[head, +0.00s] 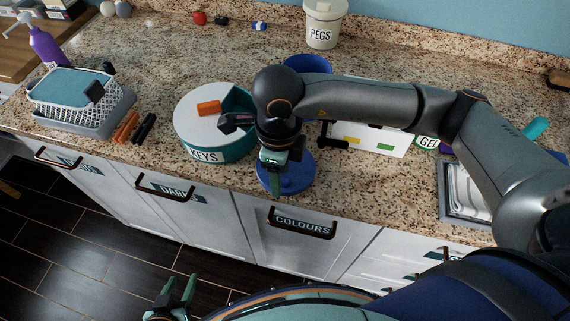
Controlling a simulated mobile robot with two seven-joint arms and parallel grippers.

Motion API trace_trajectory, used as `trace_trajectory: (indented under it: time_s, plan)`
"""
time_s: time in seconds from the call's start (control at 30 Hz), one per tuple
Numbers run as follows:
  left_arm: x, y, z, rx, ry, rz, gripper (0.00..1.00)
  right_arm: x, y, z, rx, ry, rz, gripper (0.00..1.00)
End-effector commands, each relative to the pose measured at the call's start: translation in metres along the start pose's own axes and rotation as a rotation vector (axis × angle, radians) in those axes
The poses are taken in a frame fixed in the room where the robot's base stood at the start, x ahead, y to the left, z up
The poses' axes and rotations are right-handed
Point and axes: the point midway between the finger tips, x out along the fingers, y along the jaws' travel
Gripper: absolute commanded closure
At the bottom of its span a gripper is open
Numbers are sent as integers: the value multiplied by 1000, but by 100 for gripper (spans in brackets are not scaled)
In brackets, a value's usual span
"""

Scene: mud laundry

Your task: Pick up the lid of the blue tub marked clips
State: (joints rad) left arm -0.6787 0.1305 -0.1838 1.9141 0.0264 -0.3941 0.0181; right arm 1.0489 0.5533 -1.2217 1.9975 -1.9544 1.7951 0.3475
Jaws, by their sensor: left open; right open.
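A blue round lid (299,181) lies on the counter near its front edge. A blue tub (308,63) stands behind my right arm; only its upper rim shows, and any marking on it is hidden. My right gripper (280,176) points down over the blue lid, with its fingers open. It covers part of the lid, and I cannot tell whether the fingers touch it. My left gripper (178,291) is open and empty, low in front of the cabinets.
A white PEGS tub (323,28) stands at the back. A white basket (70,108) is at left, a metal tray (466,193) at right.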

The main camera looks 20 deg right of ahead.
Motion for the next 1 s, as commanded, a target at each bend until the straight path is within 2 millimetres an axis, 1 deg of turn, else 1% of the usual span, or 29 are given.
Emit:
trace_trajectory:
  time_s: [0.23, 0.7, 1.0]
  plan:
    - [0, 0, 0, 0, 0, 0, 50, 2, 0, 0, 0, -1, 0, 46]
    - [0, 0, 0, 1, 0, 0, 50, 1, 0, 0, 0, -1, 0, 99]
    - [0, 0, 0, 1, 0, 0, 50, 1, 0, 0, 0, -1, 0, 100]
